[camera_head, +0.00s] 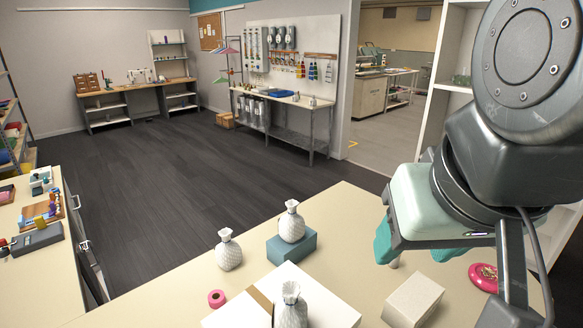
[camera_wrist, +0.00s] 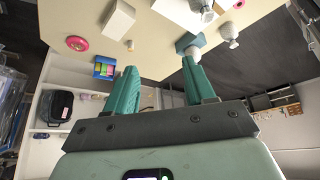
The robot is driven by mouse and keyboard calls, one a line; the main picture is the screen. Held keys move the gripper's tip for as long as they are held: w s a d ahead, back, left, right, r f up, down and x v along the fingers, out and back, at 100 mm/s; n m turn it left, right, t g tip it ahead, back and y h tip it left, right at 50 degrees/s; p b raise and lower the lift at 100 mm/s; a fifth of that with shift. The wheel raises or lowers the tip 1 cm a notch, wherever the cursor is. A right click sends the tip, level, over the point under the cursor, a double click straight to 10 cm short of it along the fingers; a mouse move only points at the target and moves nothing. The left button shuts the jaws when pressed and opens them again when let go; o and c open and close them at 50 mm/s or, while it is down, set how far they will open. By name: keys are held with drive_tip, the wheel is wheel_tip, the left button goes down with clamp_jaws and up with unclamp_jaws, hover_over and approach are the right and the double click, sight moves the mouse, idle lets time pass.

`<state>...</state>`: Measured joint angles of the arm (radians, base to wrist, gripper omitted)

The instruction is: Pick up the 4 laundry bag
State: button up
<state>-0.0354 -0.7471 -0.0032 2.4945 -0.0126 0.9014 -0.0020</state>
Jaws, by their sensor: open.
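Three white, textured laundry bags with gathered necks stand in the head view. One bag (camera_head: 228,252) stands on the table at left, one (camera_head: 291,226) on a blue-grey box (camera_head: 291,246), and one (camera_head: 291,308) by a large white box, cut by the lower edge. In the wrist view, bags show at the top right, one (camera_wrist: 230,34) on the table and one (camera_wrist: 203,8) near the upper edge. My gripper (camera_head: 416,256) is open and empty, right of the bags. Its teal fingers (camera_wrist: 160,84) are apart in the wrist view, with nothing between them.
On the table (camera_head: 345,215) are a large white box (camera_head: 325,292), a small white box (camera_head: 412,300), a pink tape roll (camera_head: 216,298) and a pink round item (camera_head: 483,276). White shelving (camera_head: 447,75) stands at right. The table behind the blue-grey box is clear.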

sight(225, 239)
idle(0.5)
